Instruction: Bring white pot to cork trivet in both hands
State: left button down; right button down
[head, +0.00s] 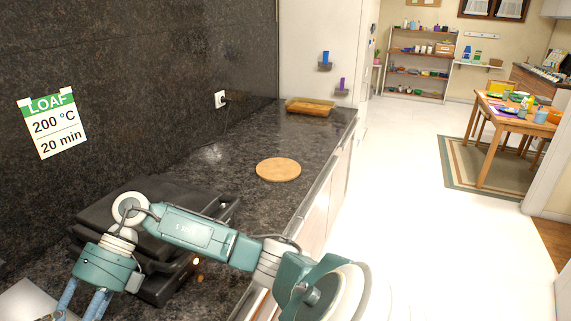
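The cork trivet (278,169) is a flat, round, tan disc. It lies bare on the dark speckled counter, near the middle of the head view. No white pot can be made out in this view. One arm of mine, which I take for the right, enters from the lower right and reaches left across the counter. Its gripper (80,306) points down at the lower left, well apart from the trivet. Its fingertips are cut off by the bottom edge, so its opening is hidden. My other gripper does not show.
A black appliance (160,225) stands on the counter behind my arm. A pale grey flat surface (24,303) shows at the lower left. A shallow orange-brown tray (310,107) lies at the counter's far end. The counter around the trivet is clear. White floor lies right of the counter.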

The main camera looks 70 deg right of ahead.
aim_at(278, 169)
jog(key=k+l, duration=0.15)
jog(key=l, duration=0.15)
jog(key=k+l+z, duration=0.1)
jog(key=l, duration=0.25)
jog(key=k+l, duration=0.25)
jog(key=l+z, duration=0.1)
jog(key=l, duration=0.65)
jog(key=i+l+z, duration=0.1)
jog(key=l, duration=0.65)
jog(key=i+l, duration=0.1)
jog(key=l, duration=0.3)
jog(key=i+l+z, duration=0.1)
jog(key=l, duration=0.3)
jog(key=i+l, duration=0.1)
jog(key=l, duration=0.25)
jog(key=i+l+z, duration=0.15)
jog(key=i+l, duration=0.5)
jog(key=l, duration=0.1)
